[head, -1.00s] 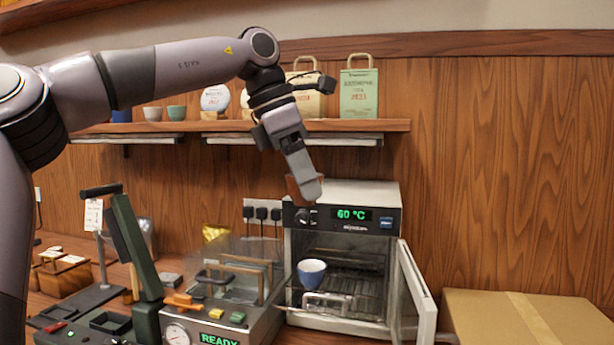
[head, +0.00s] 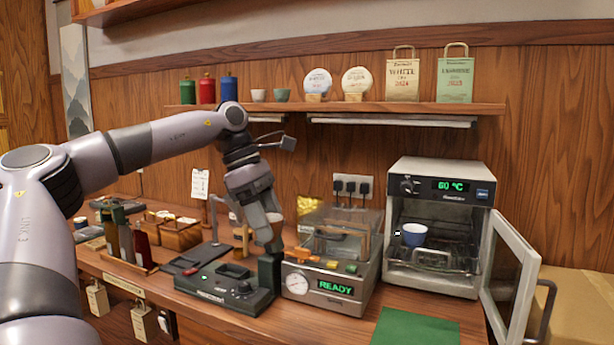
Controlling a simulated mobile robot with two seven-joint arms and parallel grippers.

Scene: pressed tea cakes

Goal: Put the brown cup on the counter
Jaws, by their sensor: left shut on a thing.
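The cup is mostly hidden by the fingers and hard to tell from the brown things behind. I cannot tell whether it touches anything below. My right gripper is not in view.
The steel machine (head: 330,275) reads READY. The dark press (head: 225,290) stands left of it. A green mat (head: 428,328) lies bare in front.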

